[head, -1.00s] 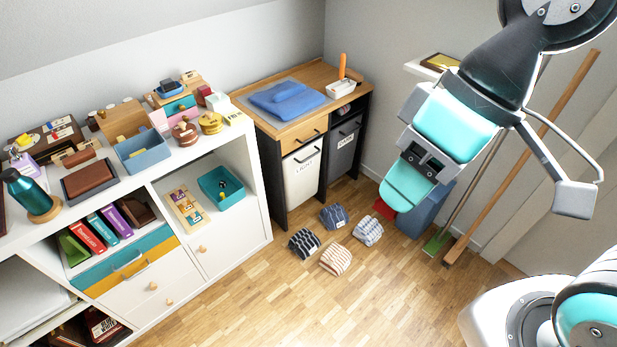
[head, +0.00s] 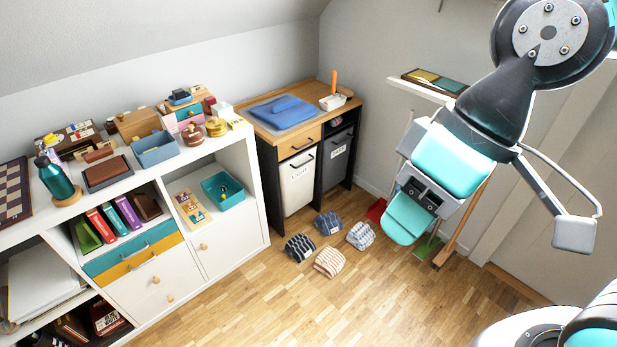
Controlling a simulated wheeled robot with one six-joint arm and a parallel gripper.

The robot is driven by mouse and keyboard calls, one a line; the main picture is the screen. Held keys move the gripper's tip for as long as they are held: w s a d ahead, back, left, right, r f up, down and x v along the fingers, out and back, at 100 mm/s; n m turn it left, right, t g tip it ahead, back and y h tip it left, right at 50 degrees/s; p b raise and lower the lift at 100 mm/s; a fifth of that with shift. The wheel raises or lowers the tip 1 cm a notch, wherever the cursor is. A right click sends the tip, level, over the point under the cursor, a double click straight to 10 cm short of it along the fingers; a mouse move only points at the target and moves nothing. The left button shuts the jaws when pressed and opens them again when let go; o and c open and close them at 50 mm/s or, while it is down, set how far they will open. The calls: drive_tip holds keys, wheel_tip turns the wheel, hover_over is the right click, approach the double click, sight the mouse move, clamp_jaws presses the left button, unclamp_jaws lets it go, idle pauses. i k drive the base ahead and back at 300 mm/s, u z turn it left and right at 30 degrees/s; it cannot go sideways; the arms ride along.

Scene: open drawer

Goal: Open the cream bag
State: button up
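The cream bag (head: 298,186) is a tilt-out laundry front with a dark handle and a printed label. It hangs in the left bay of the dark-framed wooden cabinet (head: 268,180), below a wooden drawer (head: 299,139), and looks closed. A dark grey bag (head: 337,158) with its own handle hangs to its right. My gripper (head: 405,220) is in the air to the right of the cabinet, apart from both bags, pointing down. Its teal fingers overlap from this angle, so I cannot tell if it is open or shut.
Several striped or checked cloth bundles (head: 329,262) lie on the floor before the cabinet. A white shelf unit (head: 225,258) stands to the left. A broom (head: 452,238) and a red dustpan (head: 376,210) are by the right wall. The wooden floor (head: 290,310) in front is mostly clear.

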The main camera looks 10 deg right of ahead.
sight(296, 171)
drive_tip(key=u, duration=0.4)
drive_tip(key=i, duration=1.3)
drive_tip(key=z, duration=0.5)
